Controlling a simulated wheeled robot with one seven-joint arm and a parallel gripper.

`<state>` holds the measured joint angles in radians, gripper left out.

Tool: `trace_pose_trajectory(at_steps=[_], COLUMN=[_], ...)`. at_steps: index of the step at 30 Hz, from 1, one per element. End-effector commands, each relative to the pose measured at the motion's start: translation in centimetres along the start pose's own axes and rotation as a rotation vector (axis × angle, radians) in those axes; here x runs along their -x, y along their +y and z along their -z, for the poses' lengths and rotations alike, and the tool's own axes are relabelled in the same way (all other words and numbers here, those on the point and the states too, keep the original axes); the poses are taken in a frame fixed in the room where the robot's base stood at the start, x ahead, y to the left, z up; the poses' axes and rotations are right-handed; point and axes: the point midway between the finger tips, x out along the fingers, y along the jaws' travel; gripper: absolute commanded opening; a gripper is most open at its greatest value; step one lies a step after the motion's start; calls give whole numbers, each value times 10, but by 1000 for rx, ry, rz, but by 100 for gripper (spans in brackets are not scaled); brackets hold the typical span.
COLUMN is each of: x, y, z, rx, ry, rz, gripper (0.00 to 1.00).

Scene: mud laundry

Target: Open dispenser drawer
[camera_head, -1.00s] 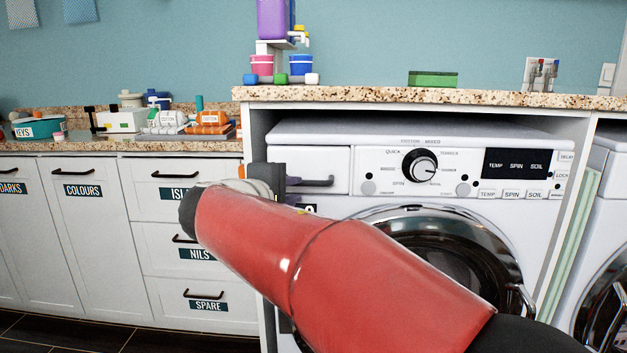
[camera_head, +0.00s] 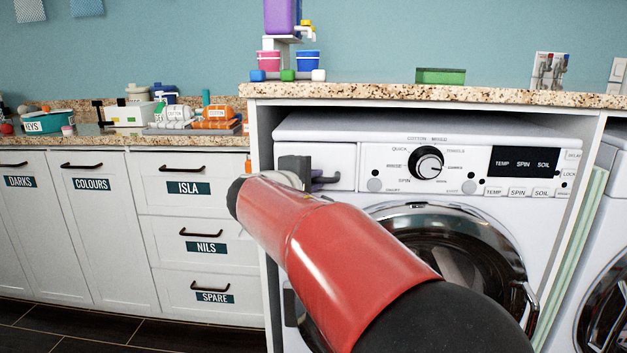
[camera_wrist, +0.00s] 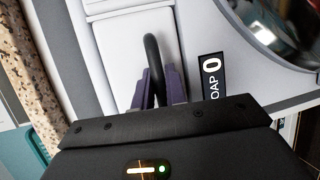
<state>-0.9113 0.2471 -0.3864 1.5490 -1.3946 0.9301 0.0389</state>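The dispenser drawer is the white front panel (camera_head: 340,152) at the upper left of the washing machine, and it looks flush with the machine. Its dark bar handle (camera_head: 331,180) is partly hidden behind my gripper. In the wrist view the drawer front (camera_wrist: 118,45) and the black handle (camera_wrist: 151,50) show clearly. My gripper (camera_wrist: 159,88) has its two purple-grey fingers close together on either side of the handle's near end, and it looks shut on it. In the head view my gripper (camera_head: 316,177) is at the drawer, mostly hidden by my red arm.
The round door (camera_head: 450,245) is below. White cabinets (camera_head: 195,225) stand to the left.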

Motion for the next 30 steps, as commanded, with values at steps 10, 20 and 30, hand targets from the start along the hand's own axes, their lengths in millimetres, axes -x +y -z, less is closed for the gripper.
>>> trace_pose_trajectory(at_steps=[10,20,30], x=[0,31,105], y=[0,-13,-29], z=[0,-13,-44], rx=[0,-4,-1], ry=[0,3,1], rz=[1,0,0], gripper=[0,0,0])
